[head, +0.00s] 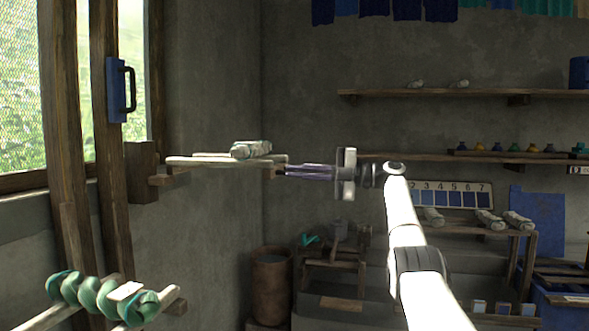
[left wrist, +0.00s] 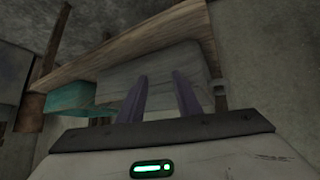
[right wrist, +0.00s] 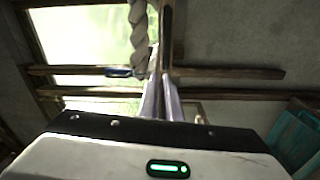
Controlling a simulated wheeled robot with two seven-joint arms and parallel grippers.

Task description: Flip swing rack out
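The rack I take for the swing rack (head: 215,161) is a pair of pale wooden rails at the wall in the head view. Pale and green rolls lie on it. My right gripper (head: 282,173) points left, with its fingertips at the rack's right end. In the right wrist view the fingers (right wrist: 161,85) are close together, with a narrow wooden bar at the tips. Whether they grip it I cannot tell. A pale twisted skein (right wrist: 138,30) hangs just left of that bar. My left gripper (left wrist: 160,82) shows only in the left wrist view, open, its fingers apart before a grey block.
A lower rack with a green skein (head: 105,298) stands at front left. A blue handle plate (head: 116,90) is on a post by the window. Wall shelves (head: 430,93) are at the back right. A brown barrel (head: 271,285) stands below. Open air lies around my right forearm.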

